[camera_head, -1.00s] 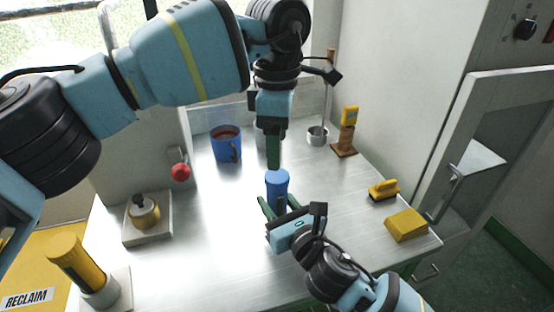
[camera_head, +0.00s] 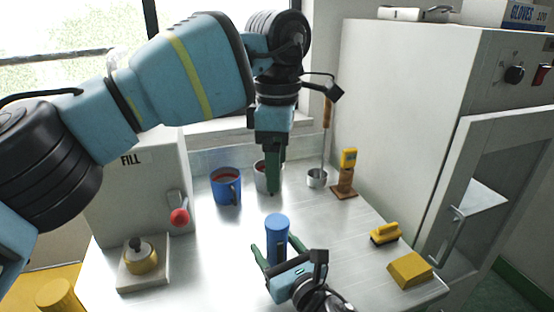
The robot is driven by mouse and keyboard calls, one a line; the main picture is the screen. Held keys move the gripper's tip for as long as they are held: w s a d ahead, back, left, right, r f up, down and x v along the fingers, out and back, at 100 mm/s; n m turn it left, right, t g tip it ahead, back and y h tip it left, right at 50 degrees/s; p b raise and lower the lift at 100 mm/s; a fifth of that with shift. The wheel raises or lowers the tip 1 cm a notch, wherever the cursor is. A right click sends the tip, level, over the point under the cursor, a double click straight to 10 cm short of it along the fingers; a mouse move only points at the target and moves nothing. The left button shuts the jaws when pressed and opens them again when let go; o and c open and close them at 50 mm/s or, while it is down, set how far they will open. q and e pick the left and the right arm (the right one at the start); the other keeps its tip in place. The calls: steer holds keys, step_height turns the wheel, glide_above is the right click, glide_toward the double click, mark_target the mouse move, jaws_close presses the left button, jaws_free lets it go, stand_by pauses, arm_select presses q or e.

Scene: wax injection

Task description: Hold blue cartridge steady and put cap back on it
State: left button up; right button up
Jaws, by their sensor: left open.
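The blue cartridge (camera_head: 277,237) stands upright near the front middle of the metal table. Its top end is blue, and I cannot pick out a separate cap or tell whether one sits on it. My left gripper (camera_head: 274,186) is open, pointing straight down above and just behind the cartridge in the picture, with nothing seen between its fingers. My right gripper (camera_head: 275,243) is low at the front, its green fingers on either side of the cartridge. A gap shows at the left finger, so it looks open around the cartridge.
A blue mug (camera_head: 226,188), another cup (camera_head: 261,176) and a metal ladle (camera_head: 317,179) stand behind. A yellow tool on a wooden stand (camera_head: 346,175), a yellow brush (camera_head: 385,234) and a yellow block (camera_head: 410,269) are right. A brass pot (camera_head: 141,258) is left, by the FILL machine (camera_head: 140,190).

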mark_target(282, 256)
steer(key=shift+v, duration=3.9)
